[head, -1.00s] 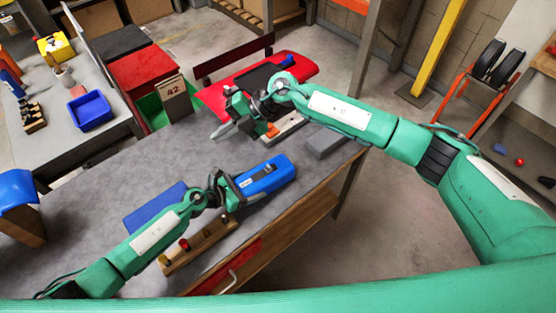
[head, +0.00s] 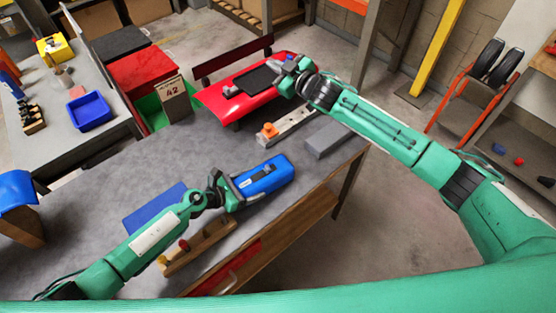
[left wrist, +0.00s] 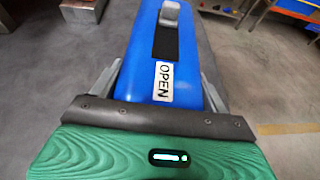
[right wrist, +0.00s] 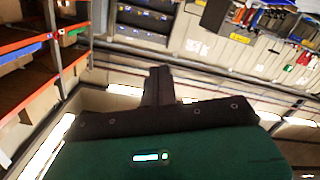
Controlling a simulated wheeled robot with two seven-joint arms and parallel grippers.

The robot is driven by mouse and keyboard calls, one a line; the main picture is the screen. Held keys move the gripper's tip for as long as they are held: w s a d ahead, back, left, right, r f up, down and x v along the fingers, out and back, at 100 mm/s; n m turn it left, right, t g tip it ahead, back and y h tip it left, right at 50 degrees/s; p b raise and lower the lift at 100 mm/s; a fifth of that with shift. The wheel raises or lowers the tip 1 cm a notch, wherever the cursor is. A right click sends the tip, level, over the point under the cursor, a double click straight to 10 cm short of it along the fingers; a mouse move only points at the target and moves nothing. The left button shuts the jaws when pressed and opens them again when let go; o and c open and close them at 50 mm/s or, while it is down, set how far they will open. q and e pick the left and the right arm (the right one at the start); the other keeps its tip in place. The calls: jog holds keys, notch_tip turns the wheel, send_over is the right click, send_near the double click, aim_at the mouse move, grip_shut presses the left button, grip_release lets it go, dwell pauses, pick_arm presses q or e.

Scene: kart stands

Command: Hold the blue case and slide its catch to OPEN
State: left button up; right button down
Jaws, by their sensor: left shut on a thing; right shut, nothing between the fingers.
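The blue case (head: 268,184) is on the grey table, its near end between the fingers of my left gripper (head: 238,189), which is shut on it. The left wrist view shows the case (left wrist: 138,60) with a finger on each side. Its top has a dark slot and a white OPEN label (left wrist: 164,82) at the end near my left gripper. The grey catch (left wrist: 170,14) is toward the slot's far end, away from the label. My right gripper (head: 287,63) is raised beyond the table, apart from the case. Its fingers are shut and empty (right wrist: 159,84).
A blue mat (head: 154,208) and a wooden strip with knobs (head: 200,246) lie near my left arm. A grey block (head: 327,141) and a rail with an orange piece (head: 290,127) are behind the case. The table (head: 130,168) is clear at left.

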jog(key=d+f+m+g+h, duration=0.2)
jog(key=d+f+m+h, duration=0.25)
jog(key=f, duration=0.25)
jog(key=g+y, duration=0.1)
jog(key=g, duration=0.9)
send_near(278, 168)
jog(key=w+d+r, duration=0.4)
jog(key=shift+s+f+g+y, duration=0.1)
jog(key=shift+s+g+y, duration=0.25)
jog(key=shift+s, duration=0.3)
jog(key=shift+a, duration=0.1)
jog(key=x, duration=1)
jog(key=shift+f, duration=0.2)
jog(key=s+a, duration=0.1)
jog(key=a, duration=0.1)
jog(key=shift+s+a+r, duration=0.1)
jog(key=shift+s+a, duration=0.4)
jog(key=shift+a, duration=0.15)
